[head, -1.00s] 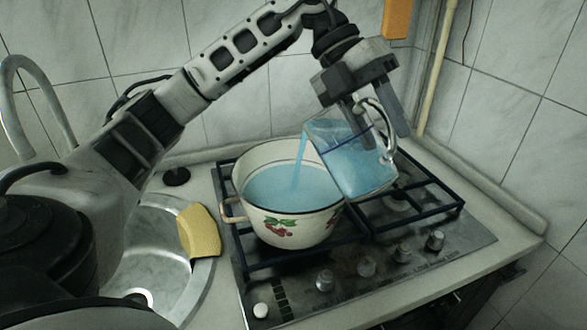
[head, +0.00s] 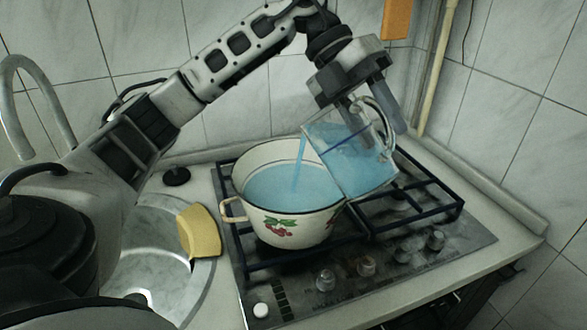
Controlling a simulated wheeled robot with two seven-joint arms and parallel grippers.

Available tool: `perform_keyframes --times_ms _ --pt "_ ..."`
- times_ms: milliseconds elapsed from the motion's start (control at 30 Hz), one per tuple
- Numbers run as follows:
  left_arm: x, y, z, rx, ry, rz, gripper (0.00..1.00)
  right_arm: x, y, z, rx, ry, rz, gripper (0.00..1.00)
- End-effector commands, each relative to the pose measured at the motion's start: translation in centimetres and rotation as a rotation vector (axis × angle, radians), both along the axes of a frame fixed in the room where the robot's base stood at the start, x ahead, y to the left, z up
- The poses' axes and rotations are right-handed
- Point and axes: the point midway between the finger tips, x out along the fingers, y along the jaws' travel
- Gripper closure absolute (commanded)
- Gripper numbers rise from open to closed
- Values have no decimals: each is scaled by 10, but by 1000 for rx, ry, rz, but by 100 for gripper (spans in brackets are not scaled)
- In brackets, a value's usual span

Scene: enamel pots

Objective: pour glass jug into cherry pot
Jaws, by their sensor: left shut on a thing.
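The glass jug (head: 352,158) is held tilted to the left above the right side of the cherry pot. Blue liquid runs from its lip in a thin stream into the pot, and blue liquid still lies inside the jug. The cherry pot (head: 290,228) is cream enamel with a cherry pattern and stands on the stove grate, with blue liquid in it. My left gripper (head: 372,112) comes down from above and is shut on the jug at its upper side, near the handle. The exact finger contact is partly hidden. My right gripper is not in view.
The gas stove (head: 400,262) has a dark grate with free room right of the pot, and knobs along its front. A yellow sponge (head: 199,232) lies at the rim of the round metal sink (head: 150,250) on the left. Tiled walls close off the back and right.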

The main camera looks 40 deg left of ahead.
Motion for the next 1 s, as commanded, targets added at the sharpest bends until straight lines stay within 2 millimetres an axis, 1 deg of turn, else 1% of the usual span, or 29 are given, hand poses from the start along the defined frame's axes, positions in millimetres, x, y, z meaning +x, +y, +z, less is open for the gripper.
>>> perform_keyframes --times_ms 33,100,1000 --pt "0 0 3 -9 -6 1 100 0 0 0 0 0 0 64" --pt "0 1 3 -14 -6 1 100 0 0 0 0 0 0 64" --pt "0 4 -1 -68 -5 0 100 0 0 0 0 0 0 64"
